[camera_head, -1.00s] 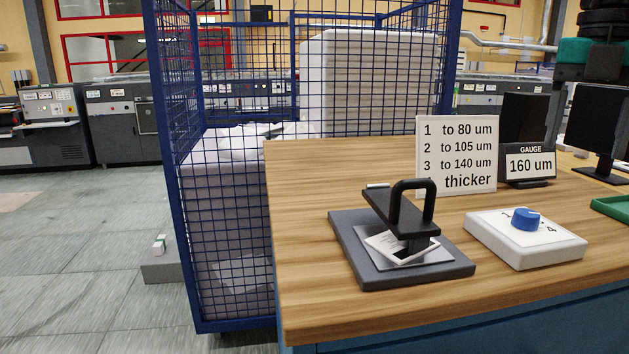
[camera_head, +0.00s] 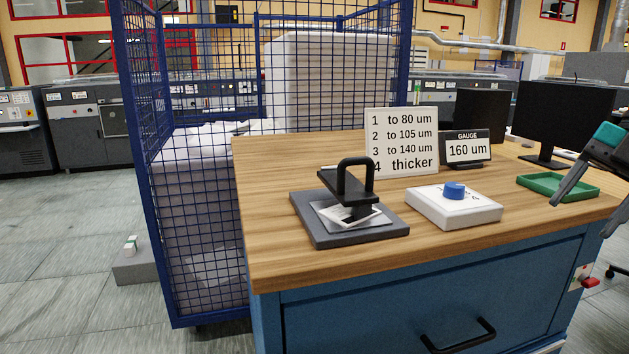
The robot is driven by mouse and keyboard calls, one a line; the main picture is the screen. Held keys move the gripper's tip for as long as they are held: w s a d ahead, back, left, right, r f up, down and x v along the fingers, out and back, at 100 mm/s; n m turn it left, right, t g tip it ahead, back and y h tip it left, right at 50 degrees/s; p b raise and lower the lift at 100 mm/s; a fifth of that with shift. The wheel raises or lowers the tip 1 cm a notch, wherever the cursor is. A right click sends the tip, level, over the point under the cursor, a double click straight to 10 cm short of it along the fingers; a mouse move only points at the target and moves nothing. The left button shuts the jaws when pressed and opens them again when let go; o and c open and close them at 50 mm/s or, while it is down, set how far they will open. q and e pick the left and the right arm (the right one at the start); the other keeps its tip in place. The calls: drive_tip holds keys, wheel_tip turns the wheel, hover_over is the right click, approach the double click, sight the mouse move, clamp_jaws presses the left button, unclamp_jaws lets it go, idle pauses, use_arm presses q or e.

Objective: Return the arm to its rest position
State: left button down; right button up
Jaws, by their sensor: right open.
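My right gripper (camera_head: 580,219) shows at the right edge, with a teal body and two dark fingers. It is open and empty, beside the right end of the wooden-topped workbench (camera_head: 270,180), near the green tray. The rest of my right arm is out of the picture. My left gripper is not in view.
On the bench are a black-handled press (camera_head: 345,185) over a white card, a white box with a blue knob (camera_head: 454,191), a green tray (camera_head: 558,188), a thickness sign (camera_head: 402,140) and a gauge display reading 160 um (camera_head: 467,149). A blue mesh cage (camera_head: 150,190) stands left; a monitor (camera_head: 563,116) is behind.

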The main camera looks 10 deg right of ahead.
drive_tip(key=s+a+f+m+t+y, duration=0.2)
drive_tip(key=s+f+y, duration=0.15)
drive_tip(key=f, duration=0.45)
drive_tip(key=s+a+f+m+t+y, duration=0.15)
drive_tip(key=f+y, duration=0.25)
drive_tip(key=f, duration=0.5)
drive_tip(key=s+a+f+m+t+y, duration=0.1)
drive_tip(key=s+f+m+t+y, duration=0.2)
drive_tip(key=f, duration=0.5)
drive_tip(key=s+a+f+m+t+y, duration=0.2)
drive_tip(key=a+f, duration=0.3)
drive_tip(key=a, duration=0.1)
drive_tip(key=w+a+f+m+t+h, duration=0.4)
drive_tip(key=w+f+m+t+h, duration=0.3)
drive_tip(key=h, duration=0.5)
drive_tip(key=s+a+f+g+h, duration=0.4)
drive_tip(key=s+f+g+h, duration=0.1)
drive_tip(key=s+f+g, duration=0.15)
drive_tip(key=a+m+t, duration=0.1)
drive_tip(key=a+m, duration=0.5)
drive_tip(key=a, duration=0.4)
drive_tip(key=shift+w+f, duration=0.2)
drive_tip(key=shift+f, duration=0.05)
